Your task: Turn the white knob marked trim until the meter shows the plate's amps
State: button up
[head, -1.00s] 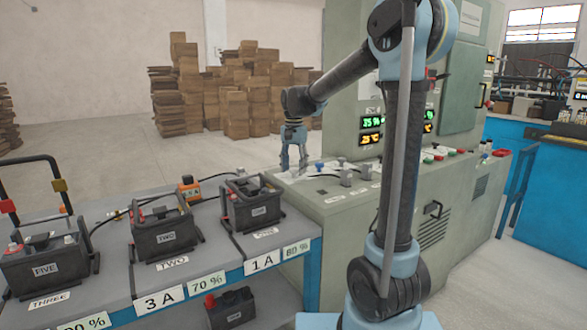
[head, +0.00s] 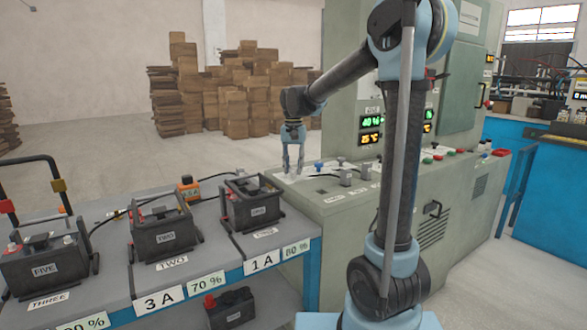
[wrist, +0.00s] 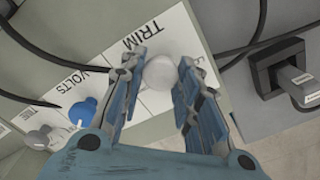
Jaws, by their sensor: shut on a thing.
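The white knob (wrist: 159,72) sits on a white panel beside the printed word TRIM in the wrist view. My gripper (wrist: 160,78) has a finger on each side of the knob and is shut on it. In the head view my gripper (head: 292,172) points down at the console's near left corner, and the knob is hard to make out there. A green display (head: 372,121) on the cabinet seems to read 40 %, above an amber display (head: 370,138). Bench plates read 3 A (head: 160,301) and 1 A (head: 263,262).
A blue knob (wrist: 83,111) marked VOLTS and a grey knob (wrist: 38,138) stand beside TRIM. Several dark batteries (head: 163,235) with cables sit on the bench left of the console. A small orange device (head: 188,187) sits behind them, its reading too small to tell.

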jog(key=shift+n, duration=0.5)
jog(key=o, duration=1.1)
notch_tip(320, 180, up, 12)
jog(key=shift+w+f, duration=0.1)
